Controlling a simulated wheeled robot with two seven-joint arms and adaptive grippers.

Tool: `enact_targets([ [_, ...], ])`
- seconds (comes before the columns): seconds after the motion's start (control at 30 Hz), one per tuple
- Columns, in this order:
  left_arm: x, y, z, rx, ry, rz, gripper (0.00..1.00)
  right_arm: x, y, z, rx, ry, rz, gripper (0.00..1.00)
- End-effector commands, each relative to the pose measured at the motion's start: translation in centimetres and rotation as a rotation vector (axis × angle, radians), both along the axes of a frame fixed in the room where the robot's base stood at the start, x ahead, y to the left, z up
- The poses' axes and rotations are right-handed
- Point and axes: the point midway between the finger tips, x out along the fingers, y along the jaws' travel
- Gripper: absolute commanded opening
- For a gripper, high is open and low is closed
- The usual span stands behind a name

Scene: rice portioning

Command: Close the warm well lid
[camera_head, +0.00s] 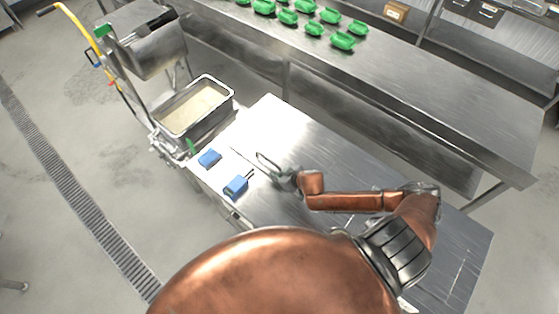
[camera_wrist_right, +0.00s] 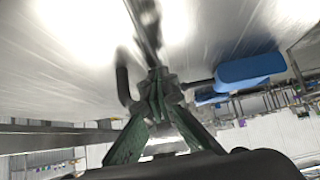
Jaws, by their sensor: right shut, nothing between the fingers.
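The warm well (camera_head: 207,125) is a steel pan-like well at the left end of the steel counter. It is uncovered, and its pale rice-like filling (camera_head: 193,108) shows. I cannot clearly tell which steel part is its lid. My right gripper (camera_head: 276,170) is low over the counter, right of the well and apart from it. It is shut and empty. A thin dark loop (camera_head: 266,160), possibly a handle, is at its tip. In the right wrist view the green fingers (camera_wrist_right: 157,85) meet near a dark bar (camera_wrist_right: 122,82); contact cannot be told. My left gripper is out of view.
Two blue-ended items (camera_head: 209,158) (camera_head: 236,186) lie on the counter (camera_head: 262,112) near its front edge. A steel holder (camera_head: 155,55) with dark-handled tools stands behind the well. Green bowls (camera_head: 342,41) stand on a back table across a gap.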

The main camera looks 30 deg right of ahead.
Motion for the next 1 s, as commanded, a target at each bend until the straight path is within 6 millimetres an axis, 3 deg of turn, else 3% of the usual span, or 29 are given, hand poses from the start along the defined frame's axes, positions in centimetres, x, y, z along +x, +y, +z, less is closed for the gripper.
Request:
enact_targets([
  [0.47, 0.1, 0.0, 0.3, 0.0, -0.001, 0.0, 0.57, -0.5, -0.2, -0.6, -0.009, 0.015, -0.005, 0.0],
  [0.87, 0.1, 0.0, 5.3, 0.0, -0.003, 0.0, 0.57, 0.0, 0.3, 4.5, -0.007, 0.001, 0.003, 0.0],
  [1.0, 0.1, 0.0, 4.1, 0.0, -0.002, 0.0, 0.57, -2.3, -0.5, 6.0, -0.008, 0.001, 0.006, 0.0],
])
